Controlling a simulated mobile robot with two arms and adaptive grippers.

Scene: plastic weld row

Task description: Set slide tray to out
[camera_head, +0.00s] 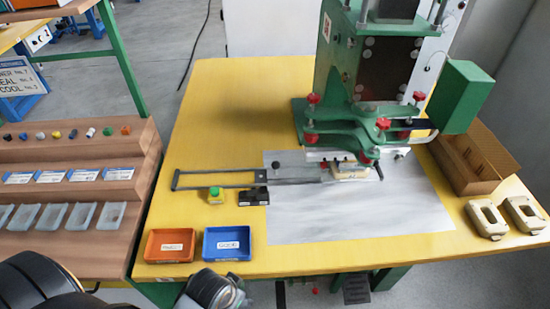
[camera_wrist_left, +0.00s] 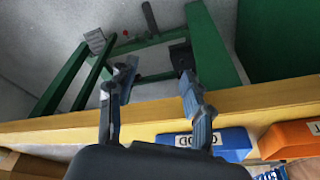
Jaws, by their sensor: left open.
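The slide (camera_head: 215,180) is a thin dark metal frame lying on the yellow table. It runs from the left toward the green press (camera_head: 365,125), and its left part is empty. At its right end a beige part (camera_head: 350,173) sits under the red-knobbed press head, partly hidden. My left gripper (camera_wrist_left: 158,85) is open and empty in the left wrist view, at the table's front edge near the blue bin. In the head view only my dark wrist shows at the bottom, and the fingers cannot be made out. My right gripper is not in view.
A green button (camera_head: 215,194) and a black box (camera_head: 254,196) sit before the slide. A cardboard box (camera_head: 468,160) and two beige parts (camera_head: 487,219) are right. The grey mat's (camera_head: 345,220) front is clear.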

